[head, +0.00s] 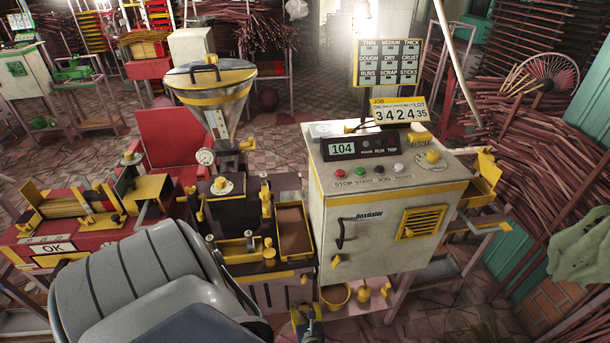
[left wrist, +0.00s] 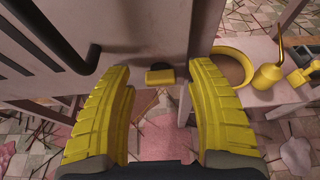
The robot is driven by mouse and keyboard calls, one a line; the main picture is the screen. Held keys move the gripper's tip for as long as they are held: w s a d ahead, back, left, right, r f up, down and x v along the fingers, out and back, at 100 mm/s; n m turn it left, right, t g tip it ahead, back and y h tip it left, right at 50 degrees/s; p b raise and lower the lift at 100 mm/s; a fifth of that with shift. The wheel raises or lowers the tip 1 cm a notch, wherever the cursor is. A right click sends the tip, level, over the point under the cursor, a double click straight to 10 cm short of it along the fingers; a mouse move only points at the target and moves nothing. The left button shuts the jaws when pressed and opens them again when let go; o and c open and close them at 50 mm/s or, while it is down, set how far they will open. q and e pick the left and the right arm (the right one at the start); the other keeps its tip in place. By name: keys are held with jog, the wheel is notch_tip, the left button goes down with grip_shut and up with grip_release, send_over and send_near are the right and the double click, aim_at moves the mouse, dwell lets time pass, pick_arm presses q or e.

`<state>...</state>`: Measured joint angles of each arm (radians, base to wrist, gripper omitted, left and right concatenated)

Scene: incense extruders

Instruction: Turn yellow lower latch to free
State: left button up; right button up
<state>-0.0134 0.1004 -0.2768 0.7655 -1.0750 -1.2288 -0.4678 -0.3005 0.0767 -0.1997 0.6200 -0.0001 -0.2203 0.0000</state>
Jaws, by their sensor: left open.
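A small yellow latch (left wrist: 160,76) shows in the left wrist view, low on a pale panel, under a dark fitting. In the head view a small yellow piece (head: 304,279) at the lower front of the machine, left of the white cabinet, looks like the same latch. My left gripper (head: 306,318) is at the bottom of the head view, below that piece. In the left wrist view its two yellow ribbed fingers are spread wide, with the latch framed between their tips and space on both sides. I cannot tell how deep the latch lies. My right gripper is not in view.
A pink shelf right of the latch holds a yellow bowl (left wrist: 232,68) and a yellow bell-shaped piece (left wrist: 270,76). A dark handle (left wrist: 86,62) and slats lie to the left. The white cabinet (head: 372,235) stands above the shelf. My grey arm covers the lower left.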

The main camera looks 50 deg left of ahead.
pick_arm(q)
jog(key=shift+c, duration=0.2)
grip_shut()
dwell(0.3)
